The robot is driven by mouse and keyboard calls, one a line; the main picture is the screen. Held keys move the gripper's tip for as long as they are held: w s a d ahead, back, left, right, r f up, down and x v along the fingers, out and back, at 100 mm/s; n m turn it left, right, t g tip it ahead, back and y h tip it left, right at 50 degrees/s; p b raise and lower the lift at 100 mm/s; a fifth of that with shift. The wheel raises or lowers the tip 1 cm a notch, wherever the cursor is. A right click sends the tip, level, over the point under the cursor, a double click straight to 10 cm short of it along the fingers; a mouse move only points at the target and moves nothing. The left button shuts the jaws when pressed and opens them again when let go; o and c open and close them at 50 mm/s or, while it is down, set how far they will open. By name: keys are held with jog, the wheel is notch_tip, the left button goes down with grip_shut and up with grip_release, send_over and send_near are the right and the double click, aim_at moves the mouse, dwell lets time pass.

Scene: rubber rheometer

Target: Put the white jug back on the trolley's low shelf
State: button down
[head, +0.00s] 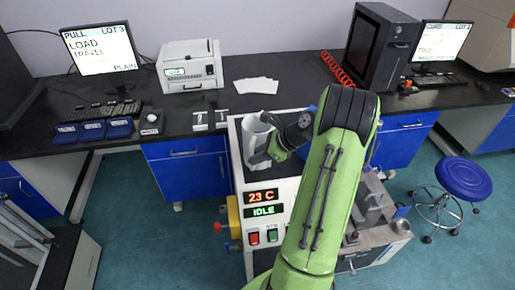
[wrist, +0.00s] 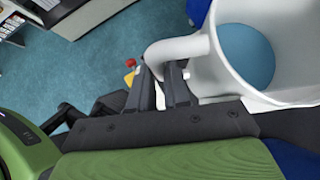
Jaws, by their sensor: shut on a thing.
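The white jug (head: 253,136) is in the head view, left of my forearm, over or on the top of the white machine with the displays. I cannot tell whether it touches the machine. In the wrist view the jug (wrist: 205,75) fills the upper right, with its mouth showing a blue-teal round area inside. My gripper (head: 262,157) is shut on the jug's handle; the wrist view shows both dark fingers (wrist: 163,78) around the handle's lower end. A grey metal unit (head: 398,228) at the lower right is partly hidden by my arm; I cannot tell whether it is the trolley. No low shelf shows clearly.
The machine front carries a red display (head: 262,196), a green display and buttons. A yellow part (head: 234,217) sticks out at its left. The black bench (head: 130,95) holds a printer (head: 190,66) and monitors. A blue stool (head: 463,178) stands right.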

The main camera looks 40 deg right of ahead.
jog(key=shift+r, duration=0.15)
jog(key=c, duration=1.5)
grip_release()
jog(key=shift+f, duration=0.2)
jog(key=shift+c, duration=0.2)
jog(key=o, duration=0.4)
jog(key=shift+o, duration=0.2)
